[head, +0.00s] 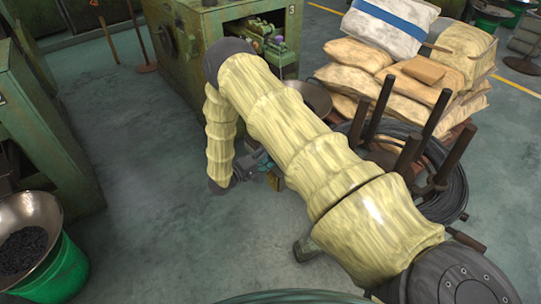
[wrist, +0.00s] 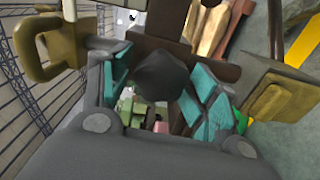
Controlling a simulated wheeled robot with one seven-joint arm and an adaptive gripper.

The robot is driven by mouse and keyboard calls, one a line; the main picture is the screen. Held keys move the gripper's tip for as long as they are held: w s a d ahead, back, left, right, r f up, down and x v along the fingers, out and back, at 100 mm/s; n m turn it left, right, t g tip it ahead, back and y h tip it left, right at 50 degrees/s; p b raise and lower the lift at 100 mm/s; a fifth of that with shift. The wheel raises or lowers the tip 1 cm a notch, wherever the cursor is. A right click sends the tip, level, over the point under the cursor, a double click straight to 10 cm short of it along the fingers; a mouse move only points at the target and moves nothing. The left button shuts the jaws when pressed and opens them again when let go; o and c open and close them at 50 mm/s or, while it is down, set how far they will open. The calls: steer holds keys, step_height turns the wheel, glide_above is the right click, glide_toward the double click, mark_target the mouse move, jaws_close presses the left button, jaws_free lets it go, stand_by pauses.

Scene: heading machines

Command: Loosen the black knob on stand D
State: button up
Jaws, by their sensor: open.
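The black knob (wrist: 162,75) is in the middle of the wrist view, between the two teal finger pads of my gripper (wrist: 160,85). The fingers stand apart on either side of it. I cannot tell whether either pad touches it. A dark brown bar (wrist: 215,65) lies behind the knob and seems to belong to its stand. No letter D can be read. In the head view my gripper (head: 268,172) is low beside my arm, partly hidden, and my arm covers the knob.
A brass-coloured bracket (wrist: 40,62) is left of the fingers and an olive box (wrist: 283,92) right of them. In the head view a wire coil (head: 445,195) with dark posts and stacked sacks (head: 410,75) are at right.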

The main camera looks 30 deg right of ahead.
stand_by(0.3)
steer(key=a, duration=0.8)
steer(key=shift+s, duration=0.35)
steer(key=shift+d+f, duration=0.1)
